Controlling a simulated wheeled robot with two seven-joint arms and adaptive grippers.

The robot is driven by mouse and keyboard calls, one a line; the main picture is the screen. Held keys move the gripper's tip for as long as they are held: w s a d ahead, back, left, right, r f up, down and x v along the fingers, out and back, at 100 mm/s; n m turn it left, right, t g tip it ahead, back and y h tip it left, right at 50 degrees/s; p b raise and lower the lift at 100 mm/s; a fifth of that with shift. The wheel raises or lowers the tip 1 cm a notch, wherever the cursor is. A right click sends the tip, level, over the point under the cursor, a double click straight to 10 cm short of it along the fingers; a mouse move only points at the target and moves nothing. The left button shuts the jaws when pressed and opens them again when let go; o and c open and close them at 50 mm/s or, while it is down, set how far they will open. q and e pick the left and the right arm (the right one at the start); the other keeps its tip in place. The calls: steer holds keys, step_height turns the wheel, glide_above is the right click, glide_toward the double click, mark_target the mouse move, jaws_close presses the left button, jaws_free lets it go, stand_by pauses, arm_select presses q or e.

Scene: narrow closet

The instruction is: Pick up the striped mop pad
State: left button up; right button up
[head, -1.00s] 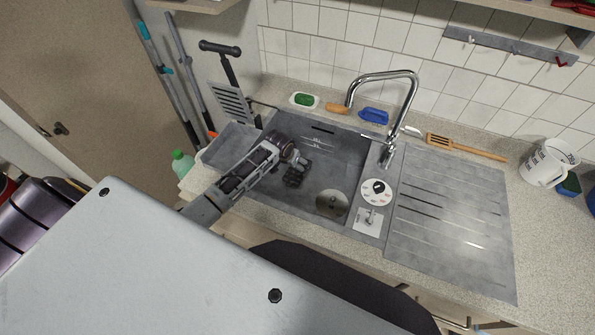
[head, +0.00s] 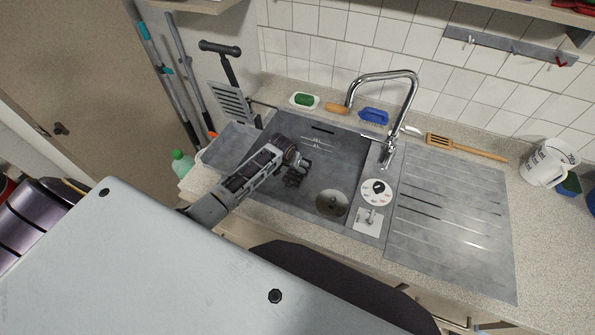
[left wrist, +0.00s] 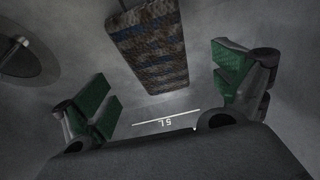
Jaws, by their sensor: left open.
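The striped mop pad (left wrist: 150,45), brown with blue-grey bands, shows in the left wrist view at the top middle, in the grey sink basin (head: 345,160). I cannot make it out in the head view, where my gripper and arm cover part of the basin. My left gripper (head: 298,176) is inside the basin area, left of the drain. In the left wrist view its green-padded fingers stand wide apart, one at the left and one at the right. The pad shows between and beyond them, with nothing held. My right gripper is not in view.
The chrome faucet (head: 385,78) arches over the basin's right side. A blue brush (head: 373,115) and a green sponge (head: 304,99) sit on the back ledge. A ribbed drainboard (head: 450,215) lies at right. A green bottle (head: 182,163) stands left of the sink.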

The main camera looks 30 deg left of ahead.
arm_select(q)
steer(key=shift+w+d+f, duration=0.15)
steer(key=shift+w+f, duration=0.55)
steer(key=shift+f, duration=0.25)
steer(key=shift+x, duration=1.1)
steer(key=c, duration=1.2)
steer(key=shift+r, duration=0.15)
step_height(320, 180, up, 10)
